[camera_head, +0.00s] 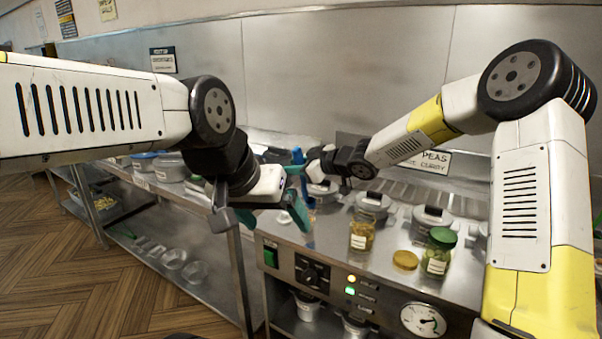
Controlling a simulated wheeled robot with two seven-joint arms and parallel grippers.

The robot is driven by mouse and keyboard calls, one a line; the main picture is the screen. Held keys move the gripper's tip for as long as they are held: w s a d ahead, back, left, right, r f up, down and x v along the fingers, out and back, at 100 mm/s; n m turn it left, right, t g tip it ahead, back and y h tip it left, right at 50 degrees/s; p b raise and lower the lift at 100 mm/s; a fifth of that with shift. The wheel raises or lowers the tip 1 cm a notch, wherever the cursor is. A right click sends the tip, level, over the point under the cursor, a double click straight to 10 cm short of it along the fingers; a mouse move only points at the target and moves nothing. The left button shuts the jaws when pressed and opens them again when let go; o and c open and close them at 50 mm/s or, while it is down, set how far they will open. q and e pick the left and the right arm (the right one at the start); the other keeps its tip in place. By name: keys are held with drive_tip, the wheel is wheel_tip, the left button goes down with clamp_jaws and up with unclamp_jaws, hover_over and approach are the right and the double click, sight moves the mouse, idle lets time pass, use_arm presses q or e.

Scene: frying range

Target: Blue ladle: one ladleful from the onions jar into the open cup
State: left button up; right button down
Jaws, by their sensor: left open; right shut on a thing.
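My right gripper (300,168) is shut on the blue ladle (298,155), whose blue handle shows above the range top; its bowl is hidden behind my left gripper. My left gripper (262,217) is open and empty, in front of the range's left end, lower and nearer than the right one. An open glass jar (361,236) with yellowish contents stands on the range top; its label is too small to read. A yellow lid (405,260) lies flat to its right. A jar with a green lid (440,250) stands further right. I cannot make out which vessel is the open cup.
Several lidded metal pots (373,204) stand along the back of the range top. A control panel (330,281) with a gauge is on its front. A steel shelf unit (160,200) with tubs stands at the left. The wooden floor (80,270) in front of it is clear.

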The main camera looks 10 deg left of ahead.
drive_tip(key=shift+w+d+r+m, duration=0.15)
drive_tip(key=shift+w+d+m, duration=0.1)
drive_tip(key=shift+w, duration=0.2)
drive_tip(key=shift+w+d+r+m, duration=0.15)
drive_tip(key=shift+w+m, duration=0.1)
drive_tip(key=shift+w, duration=0.2)
drive_tip(key=shift+w+d+r+m+g+y, duration=0.15)
drive_tip(key=shift+w+d+m+g, duration=0.1)
drive_tip(key=shift+w+m+g, duration=0.25)
drive_tip(key=shift+w+d+f+m+g+y, duration=0.15)
drive_tip(key=shift+w+d+m+g, duration=0.15)
drive_tip(key=shift+w, duration=0.3)
drive_tip(key=shift+r, duration=0.1)
wheel_tip(320, 180, up, 9)
